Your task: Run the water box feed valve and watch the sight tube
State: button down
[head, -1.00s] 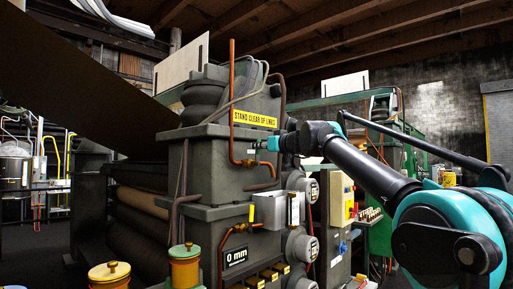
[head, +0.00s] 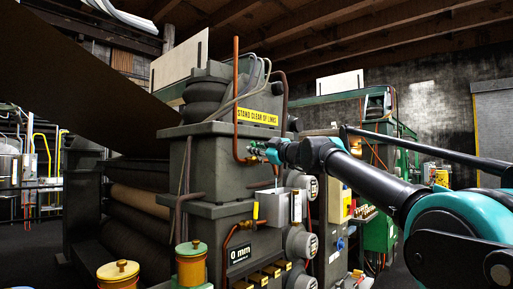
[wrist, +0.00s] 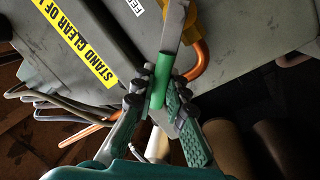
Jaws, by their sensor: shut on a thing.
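My gripper (wrist: 155,92) is shut on the green-sleeved end of a flat metal lever (wrist: 174,32) in the wrist view. The lever's upper end lies beside a yellow fitting (wrist: 207,20) on a copper pipe (wrist: 200,62). A white label (wrist: 134,6), cut off by the frame edge, begins "FE". In the head view my gripper (head: 257,150) is at the bent foot of the copper pipe (head: 236,100); the lever is too small to make out there. A light grey box (head: 276,206) with a pale upright strip (head: 297,206) sits lower on the machine. I cannot tell whether that strip is the sight tube.
A yellow "STAND CLEAR OF LINKS" sign (head: 257,116) is just above my gripper. Grey hoses (wrist: 58,100) run close by on the left in the wrist view. A "0 mm" display (head: 240,253) and yellow pots (head: 118,274) are lower down.

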jog(key=shift+s+a+f+n, duration=0.1)
jog(key=shift+s+f+n, duration=0.1)
jog(key=shift+n, duration=0.3)
jog(key=c, duration=1.5)
grip_release()
jog(key=v, duration=1.2)
dwell(4.4)
